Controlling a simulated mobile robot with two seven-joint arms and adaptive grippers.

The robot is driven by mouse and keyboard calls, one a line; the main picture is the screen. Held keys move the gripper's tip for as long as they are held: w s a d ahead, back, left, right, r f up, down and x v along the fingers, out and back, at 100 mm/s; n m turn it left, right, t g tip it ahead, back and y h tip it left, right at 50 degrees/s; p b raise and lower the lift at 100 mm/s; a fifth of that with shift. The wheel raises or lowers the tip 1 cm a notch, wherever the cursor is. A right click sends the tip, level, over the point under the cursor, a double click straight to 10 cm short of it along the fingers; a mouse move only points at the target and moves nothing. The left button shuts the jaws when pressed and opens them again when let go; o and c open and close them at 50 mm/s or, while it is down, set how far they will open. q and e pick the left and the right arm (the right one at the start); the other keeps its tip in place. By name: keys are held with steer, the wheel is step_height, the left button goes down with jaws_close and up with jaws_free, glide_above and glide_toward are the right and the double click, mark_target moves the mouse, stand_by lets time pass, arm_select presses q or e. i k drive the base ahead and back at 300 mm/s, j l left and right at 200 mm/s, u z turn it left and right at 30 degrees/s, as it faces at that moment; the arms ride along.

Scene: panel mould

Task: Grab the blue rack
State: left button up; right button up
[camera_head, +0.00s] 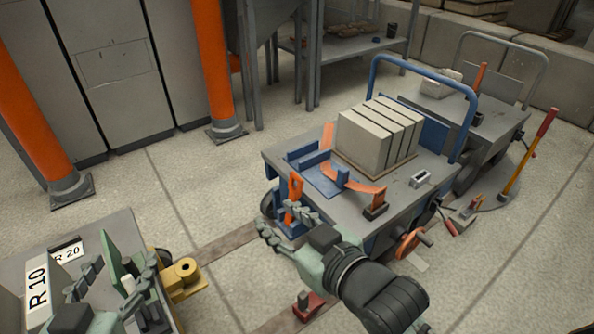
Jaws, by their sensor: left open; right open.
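A blue slotted rack-like piece (318,178) lies on the left end of a grey cart top (405,190). I cannot tell whether this piece or the blue-framed cart is the blue rack. My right gripper (284,218) is open in front of the cart's near left corner, its fingers overlapping the corner in the picture. It holds nothing that I can see. My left gripper (116,268) is open at the lower left, over a grey bench (100,232). A thin green plate (121,262) shows between its fingers; contact cannot be told.
Grey blocks (362,140) stand on the cart by a blue push handle (402,63). An orange clamp (295,186) and orange strip (360,184) are near the blue piece. Orange posts (213,60) stand behind. Floor between bench and cart is mostly clear.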

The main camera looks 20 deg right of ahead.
mark_target(320, 161)
steer(key=l+z, duration=0.2)
steer(key=l, duration=0.25)
steer(key=i+l+z, duration=0.2)
steer(key=l, duration=0.25)
steer(key=l+z, duration=0.15)
steer(key=l, duration=0.3)
steer(key=i+l+z, duration=0.2)
steer(key=l, duration=0.2)
steer(key=i+l, duration=0.1)
steer(key=i, duration=0.3)
